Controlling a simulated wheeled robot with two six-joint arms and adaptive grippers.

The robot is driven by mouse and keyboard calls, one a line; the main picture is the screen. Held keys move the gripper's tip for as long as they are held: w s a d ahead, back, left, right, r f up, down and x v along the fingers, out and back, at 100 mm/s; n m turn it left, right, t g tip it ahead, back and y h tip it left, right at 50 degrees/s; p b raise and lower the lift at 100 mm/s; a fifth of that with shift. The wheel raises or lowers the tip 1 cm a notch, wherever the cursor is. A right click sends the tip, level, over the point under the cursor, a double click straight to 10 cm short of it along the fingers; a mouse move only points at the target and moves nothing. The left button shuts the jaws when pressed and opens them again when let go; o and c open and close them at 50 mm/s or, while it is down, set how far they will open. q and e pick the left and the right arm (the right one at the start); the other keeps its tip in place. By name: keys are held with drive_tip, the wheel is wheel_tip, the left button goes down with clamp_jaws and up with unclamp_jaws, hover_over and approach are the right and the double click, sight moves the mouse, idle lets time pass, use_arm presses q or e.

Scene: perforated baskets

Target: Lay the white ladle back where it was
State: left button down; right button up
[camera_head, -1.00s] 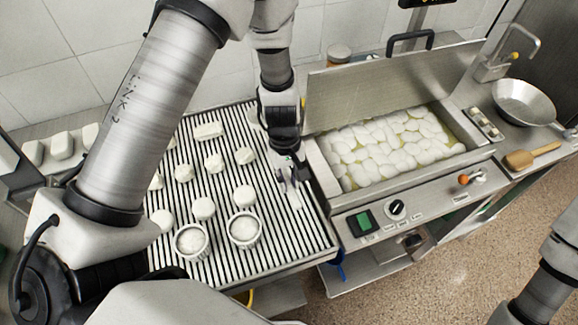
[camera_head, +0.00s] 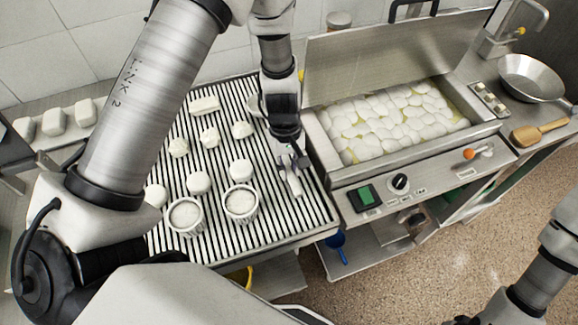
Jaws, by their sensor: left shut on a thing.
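My left gripper (camera_head: 291,162) points down over the right side of the striped rack (camera_head: 318,222). It is shut on the white ladle (camera_head: 295,186), whose pale handle end sticks out below the fingers toward the front of the rack. A pale rounded edge behind the gripper may be the ladle's bowl, but the gripper and arm largely hide it. I cannot tell whether the ladle touches the rack.
Two small white cups (camera_head: 241,204) and several white lumps stand on the rack. To the right is a metal basin (camera_head: 484,128) full of white pieces, its lid (camera_head: 390,62) raised beside my left gripper. A pan (camera_head: 532,78) and wooden paddle (camera_head: 540,131) lie farther right.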

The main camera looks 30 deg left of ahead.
use_arm(q)
drive_tip(key=shift+f+b, duration=0.4)
drive_tip(key=shift+f, duration=0.15)
drive_tip(key=c, duration=1)
unclamp_jaws()
drive_tip(key=r, duration=0.4)
drive_tip(key=w+a+r, duration=0.1)
drive_tip(key=r, duration=0.7)
drive_tip(key=shift+w+a, duration=0.25)
